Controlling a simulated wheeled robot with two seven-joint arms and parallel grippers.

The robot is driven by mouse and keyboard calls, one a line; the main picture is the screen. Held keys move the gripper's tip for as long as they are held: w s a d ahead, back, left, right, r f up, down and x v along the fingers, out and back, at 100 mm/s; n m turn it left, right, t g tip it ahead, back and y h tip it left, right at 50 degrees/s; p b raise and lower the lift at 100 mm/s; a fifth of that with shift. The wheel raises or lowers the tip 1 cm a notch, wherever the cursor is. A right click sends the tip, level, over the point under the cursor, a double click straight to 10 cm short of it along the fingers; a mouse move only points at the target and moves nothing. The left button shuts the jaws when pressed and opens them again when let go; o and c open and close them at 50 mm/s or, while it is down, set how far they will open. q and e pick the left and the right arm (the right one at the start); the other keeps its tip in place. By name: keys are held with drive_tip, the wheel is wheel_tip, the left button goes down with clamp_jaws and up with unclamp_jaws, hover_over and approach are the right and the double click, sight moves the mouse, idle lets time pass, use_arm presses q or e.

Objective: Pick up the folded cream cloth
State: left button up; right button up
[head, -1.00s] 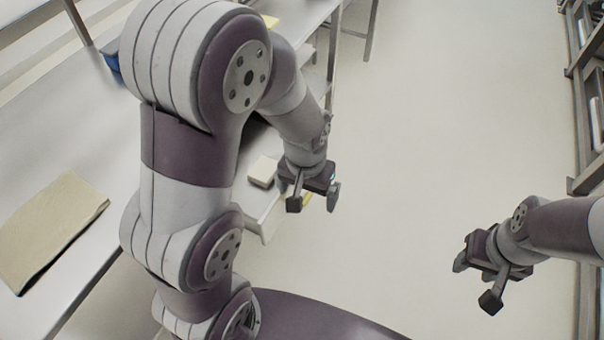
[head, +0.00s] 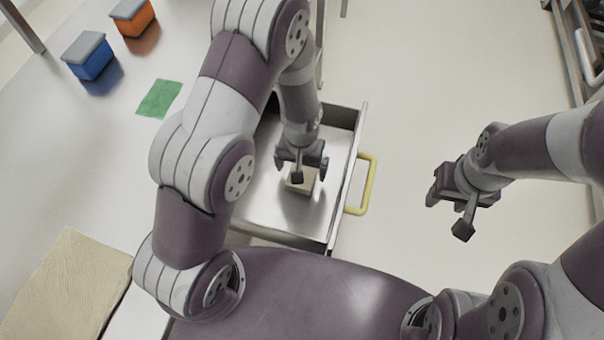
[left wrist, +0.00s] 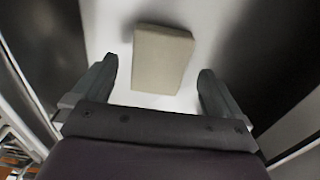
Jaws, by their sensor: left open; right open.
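The folded cream cloth (head: 302,184) is a small, thick, pale block lying in the open metal drawer (head: 262,205). My left gripper (head: 299,172) is open above it and partly hides it in the head view. In the left wrist view the cloth (left wrist: 163,60) lies ahead, between the lines of the two open fingers (left wrist: 159,78), with a gap on each side. I cannot tell how far below the fingertips it is. My right gripper (head: 449,213) is open and empty over the floor at the right.
The drawer's walls surround my left gripper, and its yellow handle (head: 367,186) sticks out to the right. On the table are a tan mat (head: 68,285), a green cloth (head: 159,98), a blue box (head: 90,60) and an orange box (head: 133,20). A rack (head: 582,45) stands at the right.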

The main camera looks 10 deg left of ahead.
use_arm(q)
wheel_tip(320, 180, down, 2)
drive_tip(key=shift+w+f, duration=0.1)
drive_tip(key=shift+f, duration=0.1)
drive_tip(key=c, duration=1.1)
wheel_tip(320, 180, up, 10)
drive_tip(key=p, duration=0.1)
drive_tip(key=shift+r, duration=0.1)
